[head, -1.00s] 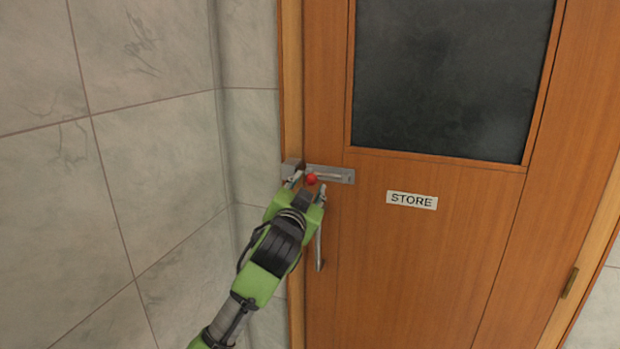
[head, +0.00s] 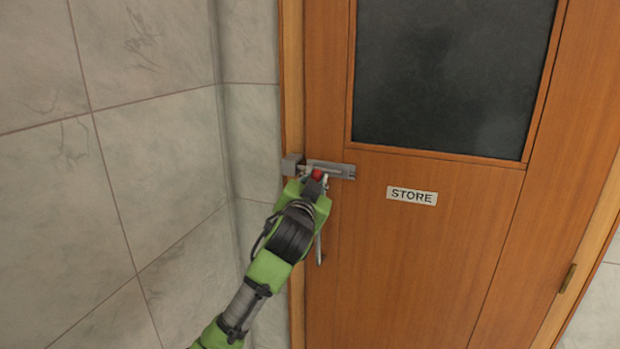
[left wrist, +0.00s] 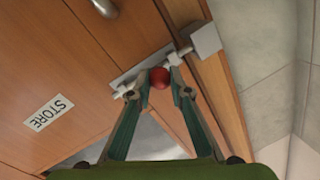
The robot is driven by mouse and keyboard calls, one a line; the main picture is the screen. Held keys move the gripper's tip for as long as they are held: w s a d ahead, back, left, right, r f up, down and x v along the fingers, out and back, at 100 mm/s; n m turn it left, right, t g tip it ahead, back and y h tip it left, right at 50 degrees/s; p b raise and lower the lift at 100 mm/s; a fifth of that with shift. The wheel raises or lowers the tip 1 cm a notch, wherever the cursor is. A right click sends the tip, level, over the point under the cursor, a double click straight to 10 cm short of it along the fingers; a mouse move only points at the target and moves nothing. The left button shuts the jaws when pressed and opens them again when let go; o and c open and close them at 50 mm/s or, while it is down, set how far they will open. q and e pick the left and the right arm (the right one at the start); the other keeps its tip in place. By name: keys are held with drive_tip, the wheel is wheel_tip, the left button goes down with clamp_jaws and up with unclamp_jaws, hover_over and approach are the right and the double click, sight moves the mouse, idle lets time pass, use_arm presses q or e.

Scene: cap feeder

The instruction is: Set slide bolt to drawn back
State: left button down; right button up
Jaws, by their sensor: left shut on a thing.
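The slide bolt (head: 345,171) is a grey metal plate with a rod, fixed near the left edge of the wooden door. Its red round knob (head: 317,174) also shows in the left wrist view (left wrist: 160,77). The rod appears to reach the grey keeper block (head: 292,165) on the door frame; the keeper is at the upper right in the left wrist view (left wrist: 205,40). My left gripper (head: 315,177) is shut on the red knob, one finger on each side of it. The gripper partly covers the knob in the head view. My right gripper is in neither view.
The door (head: 420,270) has a dark glass pane (head: 450,75), a STORE sign (head: 411,196) and a metal handle (head: 318,248) just below the bolt. A tiled wall (head: 150,180) stands close on the left. The space before the door's right side is clear.

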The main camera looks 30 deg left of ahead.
sight(330, 172)
use_arm(q)
drive_tip(key=d, duration=0.2)
drive_tip(key=shift+w+d, duration=0.3)
drive_tip(key=shift+d, duration=0.1)
drive_tip(key=shift+a, duration=0.1)
drive_tip(key=c, duration=2)
unclamp_jaws()
drive_tip(key=shift+c, duration=0.2)
drive_tip(key=shift+o, duration=1)
drive_tip(key=shift+w+d, duration=0.1)
drive_tip(key=shift+d, duration=0.1)
drive_tip(key=shift+a, duration=0.1)
drive_tip(key=shift+s, duration=0.45)
drive_tip(key=v, duration=1.1)
drive_tip(key=shift+d, duration=0.2)
